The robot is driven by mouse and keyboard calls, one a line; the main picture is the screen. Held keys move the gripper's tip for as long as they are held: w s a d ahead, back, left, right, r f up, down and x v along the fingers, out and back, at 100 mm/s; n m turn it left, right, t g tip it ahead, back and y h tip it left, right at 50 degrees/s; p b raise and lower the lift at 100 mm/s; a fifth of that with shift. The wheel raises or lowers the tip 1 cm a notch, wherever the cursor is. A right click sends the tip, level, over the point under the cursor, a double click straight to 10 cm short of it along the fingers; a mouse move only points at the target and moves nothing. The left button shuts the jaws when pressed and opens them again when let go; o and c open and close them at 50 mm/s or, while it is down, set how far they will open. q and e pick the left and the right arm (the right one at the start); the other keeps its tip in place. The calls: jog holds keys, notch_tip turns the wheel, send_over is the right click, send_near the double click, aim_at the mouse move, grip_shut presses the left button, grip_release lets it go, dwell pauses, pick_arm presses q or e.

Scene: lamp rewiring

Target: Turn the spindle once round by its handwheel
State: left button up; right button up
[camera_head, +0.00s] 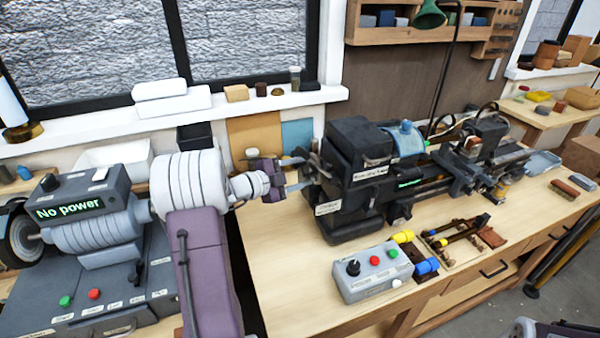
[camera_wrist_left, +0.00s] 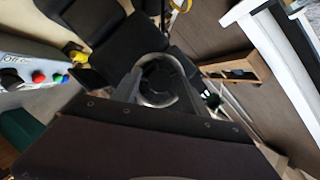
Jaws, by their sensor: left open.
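The dark lathe (camera_head: 352,200) stands on the wooden bench, its headstock end facing my left arm. At that end is the handwheel (camera_head: 318,164), small and partly hidden by my left gripper. In the left wrist view the handwheel (camera_wrist_left: 158,98) shows as a grey ring with a dark centre, straight ahead of the fingers. My left gripper (camera_head: 298,174) is open, its fingers pointing right at the handwheel, one higher and one lower. I cannot tell whether the fingers touch the rim.
A grey control box (camera_head: 372,273) with red and green buttons stands in front of the lathe. A tool tray (camera_head: 458,262) lies to its right. A machine with a "No power" display (camera_head: 70,208) is at the left. A green lamp (camera_head: 430,15) hangs above the lathe.

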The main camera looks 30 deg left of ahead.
pick_arm(q)
grip_shut()
